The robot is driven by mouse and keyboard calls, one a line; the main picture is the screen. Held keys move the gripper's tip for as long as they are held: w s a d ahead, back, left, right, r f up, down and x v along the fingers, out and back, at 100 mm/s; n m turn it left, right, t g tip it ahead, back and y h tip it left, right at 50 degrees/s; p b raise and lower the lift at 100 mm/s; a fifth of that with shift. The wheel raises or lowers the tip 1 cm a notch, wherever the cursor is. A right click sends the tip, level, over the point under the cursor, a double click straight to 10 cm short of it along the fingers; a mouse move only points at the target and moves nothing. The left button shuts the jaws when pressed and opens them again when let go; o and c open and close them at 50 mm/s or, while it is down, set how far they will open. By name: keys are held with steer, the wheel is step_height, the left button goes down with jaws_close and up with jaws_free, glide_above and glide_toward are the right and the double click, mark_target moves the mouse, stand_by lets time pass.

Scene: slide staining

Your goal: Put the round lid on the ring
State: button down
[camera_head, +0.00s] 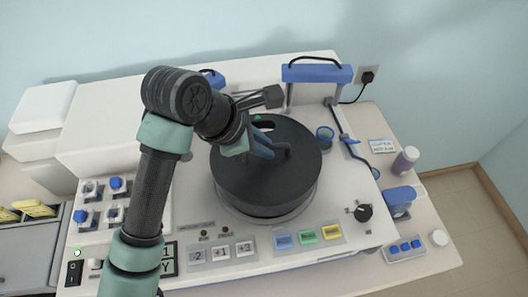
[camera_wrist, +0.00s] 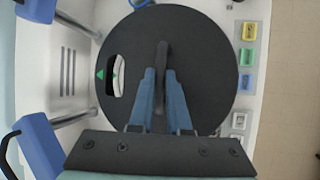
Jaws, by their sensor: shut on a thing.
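The round lid (camera_head: 252,178) is a black disc with a raised bar handle and a slot near its edge. It also shows in the wrist view (camera_wrist: 205,50). My gripper (camera_head: 272,148) is over the lid, its blue fingers shut on the bar handle; the fingers also show in the wrist view (camera_wrist: 160,88). The ring (camera_head: 262,217) shows only as a pale rim below the lid's front edge in the head view. The lid covers the rest of it. I cannot tell whether the lid touches the ring.
A blue-topped frame (camera_head: 317,73) stands behind the lid. Coloured buttons (camera_head: 308,233) and a black knob (camera_head: 363,212) are on the front panel. Blue-capped items (camera_head: 88,190) stand at left. A purple-grey bottle (camera_head: 405,160) stands at right.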

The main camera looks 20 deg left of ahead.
mark_target(264, 160)
steer(key=shift+f+p, duration=0.55)
steer(key=shift+f, duration=1.4)
steer(key=c, duration=0.9)
jaws_free()
